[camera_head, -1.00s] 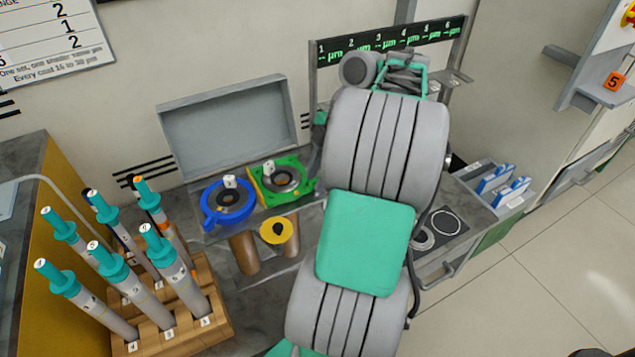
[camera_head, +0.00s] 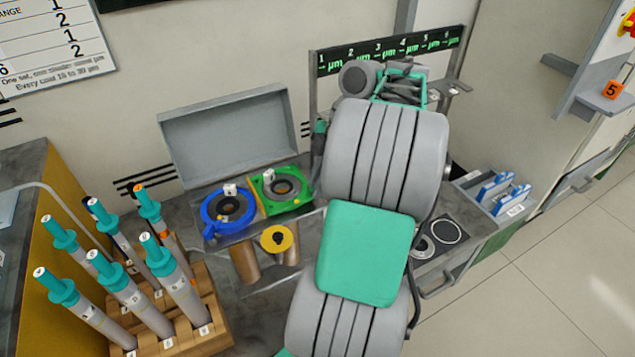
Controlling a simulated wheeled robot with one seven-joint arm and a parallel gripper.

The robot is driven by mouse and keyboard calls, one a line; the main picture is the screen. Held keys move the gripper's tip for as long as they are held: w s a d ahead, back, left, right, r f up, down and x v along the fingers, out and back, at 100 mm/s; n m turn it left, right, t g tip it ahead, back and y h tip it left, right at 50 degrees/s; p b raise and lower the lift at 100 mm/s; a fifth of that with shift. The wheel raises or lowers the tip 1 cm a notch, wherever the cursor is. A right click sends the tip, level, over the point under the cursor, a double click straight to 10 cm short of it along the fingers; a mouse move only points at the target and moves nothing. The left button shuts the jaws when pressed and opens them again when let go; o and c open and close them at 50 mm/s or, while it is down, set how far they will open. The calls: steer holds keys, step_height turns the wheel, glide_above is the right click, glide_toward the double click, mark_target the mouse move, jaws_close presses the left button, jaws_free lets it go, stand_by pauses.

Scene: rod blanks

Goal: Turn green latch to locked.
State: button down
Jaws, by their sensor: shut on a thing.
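The green latch (camera_head: 281,188) is a green square-edged piece around a dark round socket. It sits on the bench to the right of a blue latch (camera_head: 228,208), which has a handle pointing to the lower left. My arm fills the middle of the view. Only a narrow strip of my gripper (camera_head: 317,158) shows at the arm's left edge, close to the right side of the green latch. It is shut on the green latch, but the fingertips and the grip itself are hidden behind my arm. I cannot read the latch's locked or unlocked marking.
A wooden rack (camera_head: 180,318) with several teal-capped rods stands at the lower left. A yellow disc (camera_head: 276,239) lies in front of the latches. A grey raised panel (camera_head: 230,130) stands behind them. A numbered display (camera_head: 390,50) is behind my arm; blue-and-white items (camera_head: 505,190) lie right.

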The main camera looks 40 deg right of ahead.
steer(key=shift+m, duration=0.4)
steer(key=m+t, duration=0.1)
steer(key=m, duration=0.1)
steer(key=m+h+b, duration=0.1)
steer(key=m, duration=0.1)
steer(key=shift+s+t, duration=0.1)
steer(key=shift+t, duration=0.3)
steer(key=m, duration=0.2)
steer(key=m+t+h+b, duration=0.1)
steer(key=m, duration=0.2)
steer(key=shift+a+h, duration=0.15)
steer(key=shift+h, duration=0.15)
steer(key=c, duration=1.5)
jaws_free()
steer(key=p+v, duration=0.4)
steer(key=v, duration=0.4)
